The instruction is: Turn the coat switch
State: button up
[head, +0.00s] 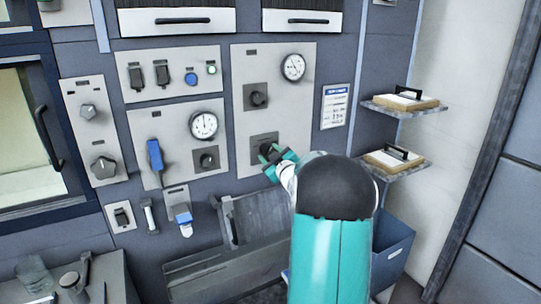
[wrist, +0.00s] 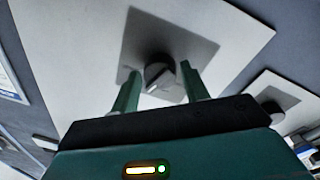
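A dark round knob with a pale pointer line (wrist: 162,73) sits on a dark square plate (wrist: 190,50) on a light wall panel. I cannot read a label, so I cannot confirm that it is the coat switch. In the head view, my gripper (head: 270,153) is at the lower knob of the right-hand panel (head: 300,103). In the wrist view, my gripper's two green fingers (wrist: 158,82) are apart, one on each side of the knob. A gap shows at the left finger; the right finger is very close, and I cannot tell whether it touches. My arm partly hides the knob in the head view.
Above is another knob (head: 257,97) and a gauge (head: 293,67). To the left are a blue-handled lever (head: 155,158), a second gauge (head: 203,125) and another knob (head: 207,160). Two shelves (head: 405,109) jut out at right. A blue bin (head: 394,250) stands below.

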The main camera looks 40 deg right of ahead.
jog(key=shift+o, duration=1.1)
jog(key=v, duration=1.3)
jog(key=shift+s+a, duration=0.15)
jog(key=shift+s, duration=0.25)
